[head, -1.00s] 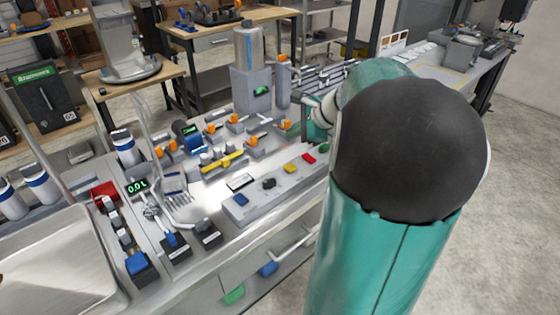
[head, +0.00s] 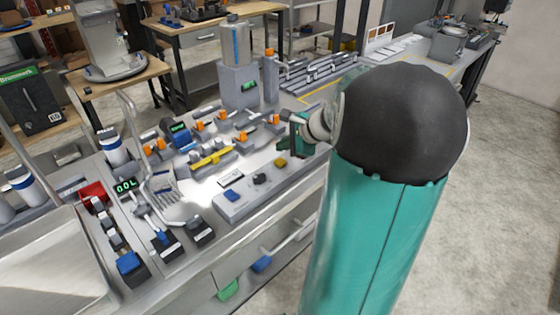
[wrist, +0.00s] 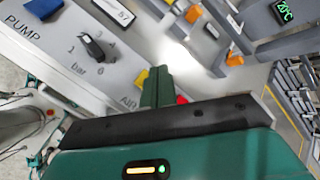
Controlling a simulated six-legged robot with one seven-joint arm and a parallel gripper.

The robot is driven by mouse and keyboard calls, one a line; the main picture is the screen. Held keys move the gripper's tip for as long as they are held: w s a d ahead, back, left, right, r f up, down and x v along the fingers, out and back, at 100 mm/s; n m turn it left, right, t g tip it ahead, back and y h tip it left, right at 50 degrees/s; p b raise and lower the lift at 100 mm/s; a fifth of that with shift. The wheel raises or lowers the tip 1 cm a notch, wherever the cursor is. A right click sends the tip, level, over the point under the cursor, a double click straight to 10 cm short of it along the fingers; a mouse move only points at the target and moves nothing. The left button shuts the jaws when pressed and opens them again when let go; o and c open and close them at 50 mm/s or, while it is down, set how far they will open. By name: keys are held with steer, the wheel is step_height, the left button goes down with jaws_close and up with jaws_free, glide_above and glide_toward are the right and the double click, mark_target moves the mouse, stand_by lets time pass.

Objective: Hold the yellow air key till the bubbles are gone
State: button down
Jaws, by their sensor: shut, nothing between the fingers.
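The yellow air key (head: 281,161) sits on the grey control panel (head: 241,203), left of my gripper's tip. It also shows in the wrist view (wrist: 141,77), beside the label "AIR". My gripper (head: 285,143) is shut and empty, with its fingers just above and beside the yellow key. In the wrist view the green fingers (wrist: 157,85) partly cover the key's right side; I cannot tell whether they touch it. A red key (wrist: 182,99) shows just right of the fingers and is hidden in the head view. I cannot make out any bubbles.
On the same panel are a black knob (head: 260,178) and a blue key (head: 232,195) labelled "PUMP". Behind it stand a yellow bar (head: 212,157), several orange-topped valves (head: 197,126) and a tall column with a blue stripe (head: 236,42). A metal sink (head: 45,265) is at left.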

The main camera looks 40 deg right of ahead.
mark_target(284, 162)
steer(key=shift+f, duration=1.2)
stand_by(1.1)
steer(key=shift+f, duration=0.4)
steer(key=shift+f, duration=0.5)
stand_by(4.8)
